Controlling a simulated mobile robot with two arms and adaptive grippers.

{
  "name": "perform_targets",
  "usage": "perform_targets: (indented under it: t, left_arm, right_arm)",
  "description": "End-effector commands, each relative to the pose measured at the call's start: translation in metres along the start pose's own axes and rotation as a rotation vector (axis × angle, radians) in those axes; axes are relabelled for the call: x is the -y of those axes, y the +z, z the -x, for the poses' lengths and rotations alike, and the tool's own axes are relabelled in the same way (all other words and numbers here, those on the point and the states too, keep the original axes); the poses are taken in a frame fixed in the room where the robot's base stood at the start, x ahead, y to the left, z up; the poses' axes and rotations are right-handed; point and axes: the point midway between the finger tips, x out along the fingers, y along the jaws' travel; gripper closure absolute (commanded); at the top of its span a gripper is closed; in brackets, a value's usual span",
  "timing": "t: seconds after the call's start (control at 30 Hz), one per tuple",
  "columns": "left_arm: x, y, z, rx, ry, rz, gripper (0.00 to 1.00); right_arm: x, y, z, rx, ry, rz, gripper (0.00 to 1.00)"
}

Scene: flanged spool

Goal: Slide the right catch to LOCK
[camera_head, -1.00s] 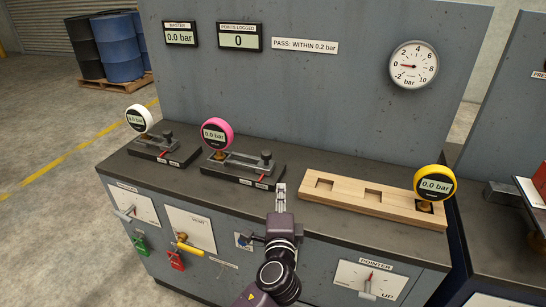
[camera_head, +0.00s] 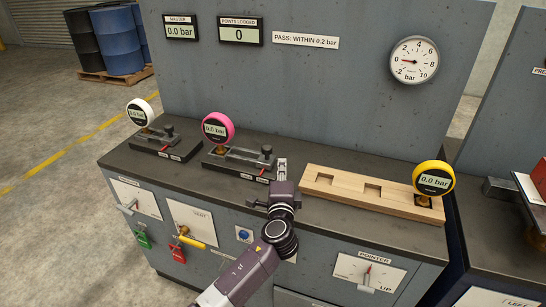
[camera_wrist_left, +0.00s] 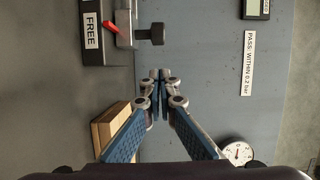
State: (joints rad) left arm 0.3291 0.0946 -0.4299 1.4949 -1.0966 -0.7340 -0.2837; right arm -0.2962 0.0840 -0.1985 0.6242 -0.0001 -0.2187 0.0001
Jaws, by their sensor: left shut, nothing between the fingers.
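The right-hand clamp fixture (camera_head: 235,160) holds a pink gauge (camera_head: 217,127) reading 0.0 bar. Its small red catch (camera_head: 263,171) is near the fixture's right end. In the left wrist view the red catch (camera_wrist_left: 109,27) is tilted beside a FREE label (camera_wrist_left: 92,30), with a dark knob (camera_wrist_left: 151,35) nearby; no LOCK label is legible. My left gripper (camera_head: 282,162) is shut and empty, just right of the fixture and apart from it. Its closed fingertips (camera_wrist_left: 160,75) also show in the left wrist view. My right gripper is not in view.
A similar fixture with a white gauge (camera_head: 139,113) stands to the left. A wooden block (camera_head: 335,186) with recesses and a yellow gauge (camera_head: 434,177) lies on the right. The grey back panel (camera_head: 320,90) rises behind. The bench front carries valves and a pointer dial (camera_head: 366,273).

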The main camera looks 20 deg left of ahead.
Motion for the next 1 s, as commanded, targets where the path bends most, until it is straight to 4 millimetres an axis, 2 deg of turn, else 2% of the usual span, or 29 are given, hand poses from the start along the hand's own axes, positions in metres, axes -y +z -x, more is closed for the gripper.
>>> perform_targets:
  t: [0.1,0.3,0.83,1.0]
  left_arm:
    - [0.002,0.002,-0.019,0.002,0.0,-0.002,1.0]
    - [0.001,0.023,-0.037,0.002,0.001,-0.002,1.0]
    - [-0.001,0.03,-0.044,0.001,0.001,0.001,1.0]
    - [-0.002,0.051,-0.05,0.004,0.001,-0.001,1.0]
  right_arm:
    - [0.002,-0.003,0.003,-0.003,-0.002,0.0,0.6]
    - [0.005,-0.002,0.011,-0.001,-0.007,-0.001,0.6]
    - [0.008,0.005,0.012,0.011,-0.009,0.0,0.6]
    - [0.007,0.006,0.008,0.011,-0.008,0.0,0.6]
